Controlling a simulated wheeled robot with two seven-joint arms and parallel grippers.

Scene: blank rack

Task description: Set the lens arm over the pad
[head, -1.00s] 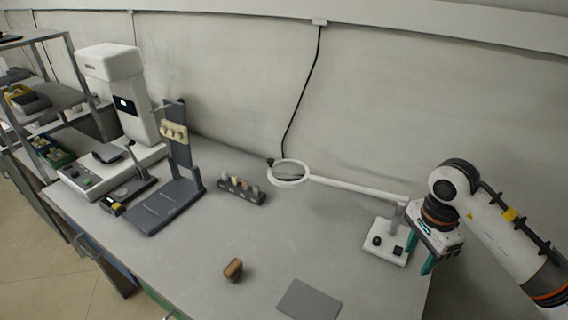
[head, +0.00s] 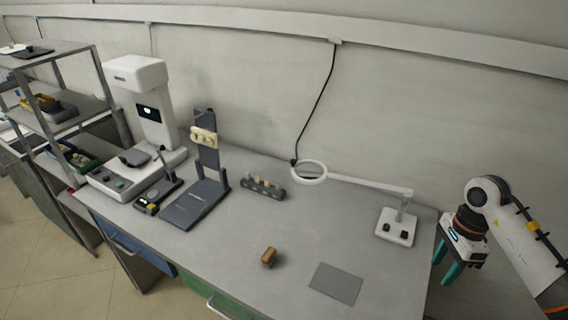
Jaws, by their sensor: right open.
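The lens arm (head: 365,183) is a white bar that runs left from a white base (head: 396,227) with dark knobs. It ends in a round ring lens (head: 309,172) near the wall. The pad (head: 336,283) is a flat grey square lying near the front edge of the table. The ring is behind the pad, not above it. My right gripper (head: 446,273) has teal fingers, is open and empty, and hangs to the right of the base, apart from it. My left gripper is out of view.
A small brown block (head: 269,257) lies left of the pad. A dark rack with small pegs (head: 262,189) stands behind it. A grey stand (head: 195,203) and a white machine (head: 152,112) fill the left side. A black cable hangs down the wall. The table between block and stand is clear.

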